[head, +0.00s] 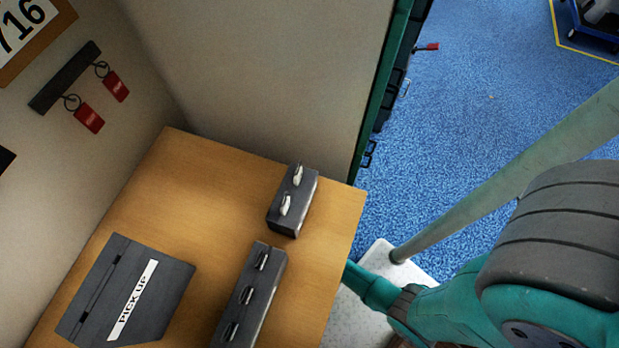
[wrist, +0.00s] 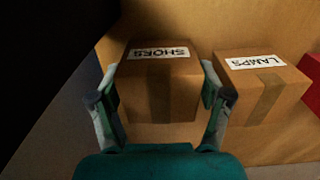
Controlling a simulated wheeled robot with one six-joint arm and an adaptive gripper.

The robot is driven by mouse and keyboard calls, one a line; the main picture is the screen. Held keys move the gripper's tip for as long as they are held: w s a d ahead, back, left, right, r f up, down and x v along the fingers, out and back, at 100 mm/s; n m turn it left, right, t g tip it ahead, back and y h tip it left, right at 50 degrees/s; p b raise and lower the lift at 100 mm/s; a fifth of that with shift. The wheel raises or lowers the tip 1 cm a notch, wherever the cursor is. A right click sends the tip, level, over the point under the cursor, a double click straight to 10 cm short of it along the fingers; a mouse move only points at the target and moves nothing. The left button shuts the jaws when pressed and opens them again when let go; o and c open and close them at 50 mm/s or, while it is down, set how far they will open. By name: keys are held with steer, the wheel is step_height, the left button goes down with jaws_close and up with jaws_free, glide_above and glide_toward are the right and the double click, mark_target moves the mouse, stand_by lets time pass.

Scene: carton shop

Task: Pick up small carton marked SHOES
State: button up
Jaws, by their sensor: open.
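The small brown carton marked SHOES (wrist: 158,82) shows in the wrist view, at the upper middle, with its white label upside down. My gripper (wrist: 158,92) is open, with one finger on each side of the carton's near part. I cannot tell whether the fingers touch it. The head view shows neither the carton nor my gripper's fingers.
A carton marked LAMPS (wrist: 263,84) stands to the right of the SHOES carton, with a narrow gap. A red object (wrist: 312,88) is at the right edge. In the head view, a wooden desk (head: 215,185) holds dark switch boxes and a PICK UP panel (head: 128,292).

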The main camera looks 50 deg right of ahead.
steer(key=c, duration=0.9)
steer(key=shift+r, duration=0.1)
steer(key=shift+c, duration=0.2)
